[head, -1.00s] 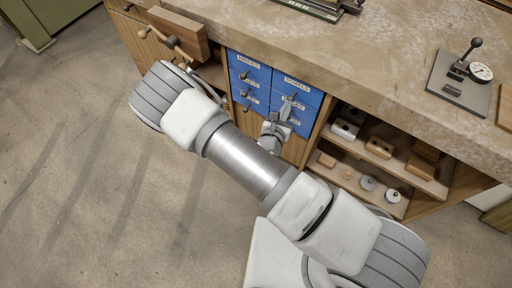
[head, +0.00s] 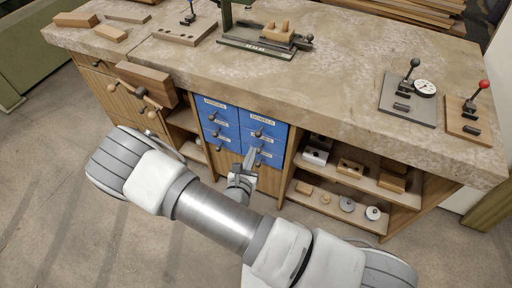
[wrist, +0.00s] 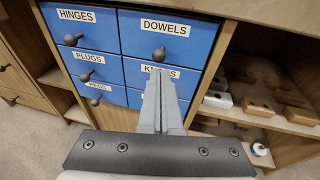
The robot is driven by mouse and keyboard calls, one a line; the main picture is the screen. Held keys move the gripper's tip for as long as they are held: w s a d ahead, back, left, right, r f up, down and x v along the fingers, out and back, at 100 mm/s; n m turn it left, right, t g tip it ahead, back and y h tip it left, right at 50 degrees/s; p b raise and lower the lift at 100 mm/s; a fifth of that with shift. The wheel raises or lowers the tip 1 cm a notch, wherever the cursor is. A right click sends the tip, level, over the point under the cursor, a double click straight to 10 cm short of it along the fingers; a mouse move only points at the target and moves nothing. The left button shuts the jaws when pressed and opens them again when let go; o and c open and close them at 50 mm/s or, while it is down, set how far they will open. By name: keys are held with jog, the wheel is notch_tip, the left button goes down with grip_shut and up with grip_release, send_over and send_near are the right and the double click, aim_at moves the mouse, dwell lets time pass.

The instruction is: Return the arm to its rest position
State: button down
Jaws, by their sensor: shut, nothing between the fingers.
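My gripper (head: 248,160) is shut and empty, in front of the blue drawer block in the bench. In the wrist view its closed fingers (wrist: 160,92) point at the lower right drawers and hide part of their labels. The blue drawers (wrist: 166,36) carry labels such as HINGES, DOWELS, PLUGS and PEGS, and all look closed. I cannot tell from these views whether the fingertips touch a drawer front. My arm reaches across the lower part of the head view, bent at the elbow.
The workbench top (head: 330,88) bears a dial gauge (head: 424,87), a red-knobbed lever fixture (head: 470,112) and wooden blocks. A wooden vise (head: 147,84) juts from its front at left. Open shelves (head: 335,180) with small parts lie right of the drawers. Floor at left is clear.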

jog(key=p+v, duration=0.1)
jog(key=v, duration=0.7)
jog(key=w+d+r+m+g+h, duration=0.2)
jog(key=d+r+m+g+h, duration=0.3)
jog(key=d+r+m+h, duration=0.5)
jog(key=s+d+r+m+g+y, duration=0.3)
jog(key=s+d+r+m+g, duration=0.15)
jog(key=r+m, duration=0.25)
jog(key=s+d+r+m+g+y, duration=0.2)
jog(key=s+d+r+m+g, duration=0.1)
jog(key=d+r+m+g, duration=0.3)
jog(key=s+r+m+t+y+p, duration=0.2)
jog(key=r+m+p, duration=0.1)
jog(key=r, duration=0.5)
jog(key=s+a+r+m+t+y+p, duration=0.1)
jog(key=r+m+y+p, duration=0.2)
jog(key=r+p, duration=0.3)
jog(key=s+a+r+m+t+y+p, duration=0.1)
jog(key=s+r+m+t+y+p, duration=0.1)
jog(key=r, duration=1)
jog(key=m+y+p, duration=0.1)
jog(key=m+p, duration=0.1)
jog(key=shift+s+r+m+t+p, duration=0.25)
jog(key=shift+s+m+t+p, duration=0.05)
jog(key=shift+s+t, duration=0.05)
